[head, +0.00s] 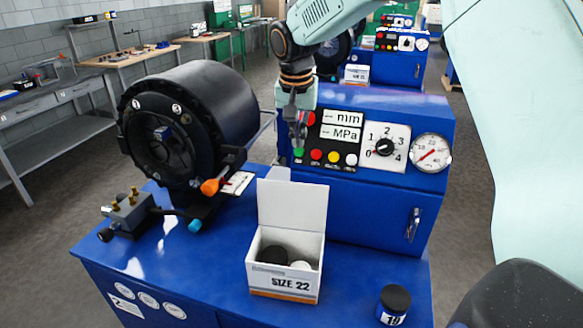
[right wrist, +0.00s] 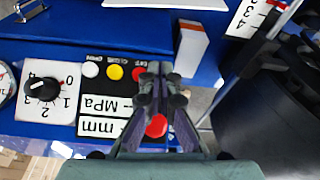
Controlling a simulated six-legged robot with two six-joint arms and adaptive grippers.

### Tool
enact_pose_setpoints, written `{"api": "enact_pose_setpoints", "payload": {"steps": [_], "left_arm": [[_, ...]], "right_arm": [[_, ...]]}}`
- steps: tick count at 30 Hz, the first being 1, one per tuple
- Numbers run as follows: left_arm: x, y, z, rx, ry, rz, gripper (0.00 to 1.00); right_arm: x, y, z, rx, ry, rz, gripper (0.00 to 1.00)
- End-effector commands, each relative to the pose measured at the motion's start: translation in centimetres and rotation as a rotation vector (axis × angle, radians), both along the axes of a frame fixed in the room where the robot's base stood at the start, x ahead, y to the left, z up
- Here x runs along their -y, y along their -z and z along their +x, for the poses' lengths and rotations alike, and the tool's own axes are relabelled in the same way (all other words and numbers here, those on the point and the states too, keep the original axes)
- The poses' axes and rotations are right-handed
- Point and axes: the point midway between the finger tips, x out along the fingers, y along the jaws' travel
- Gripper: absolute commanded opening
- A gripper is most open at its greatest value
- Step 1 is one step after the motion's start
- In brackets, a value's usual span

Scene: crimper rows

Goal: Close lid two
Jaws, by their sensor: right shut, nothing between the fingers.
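A white carton marked SIZE 22 (head: 285,283) stands on the blue bench with its lid (head: 292,205) raised upright at the back. A dark round piece and a pale one lie inside it. No lid in view carries a number two that I can read. My right gripper (head: 299,135) is shut and empty, behind and above the carton, in front of the control panel. In the right wrist view the closed fingers (right wrist: 155,75) point across the panel beside the red button (right wrist: 156,126). The fingers hide part of the button row. My left gripper is out of view.
The black crimper head (head: 165,145) stands left of the carton, with an orange-tipped handle (head: 210,187) in front. A brass-fitted block (head: 127,210) sits at the left edge. A black-capped jar (head: 394,303) stands front right. Bare blue bench (head: 185,265) lies left of the carton.

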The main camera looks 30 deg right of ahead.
Motion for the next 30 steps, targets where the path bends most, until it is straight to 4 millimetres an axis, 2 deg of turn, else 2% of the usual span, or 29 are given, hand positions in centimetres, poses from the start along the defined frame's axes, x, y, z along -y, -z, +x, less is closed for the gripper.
{"api": "enact_pose_setpoints", "payload": {"steps": [3,7,22,30], "left_arm": [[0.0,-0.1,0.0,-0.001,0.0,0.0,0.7],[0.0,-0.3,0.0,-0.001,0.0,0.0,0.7],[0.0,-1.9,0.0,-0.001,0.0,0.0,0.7],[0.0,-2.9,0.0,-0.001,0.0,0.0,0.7]], "right_arm": [[0.2,-0.2,-0.2,-0.001,0.007,-0.001,0.0],[0.3,1.1,-0.3,-0.002,0.008,0.0,0.0],[1.6,9.5,1.1,-0.003,0.007,-0.001,0.0],[-0.2,8.8,-0.5,0.0,0.004,-0.001,0.0]]}}
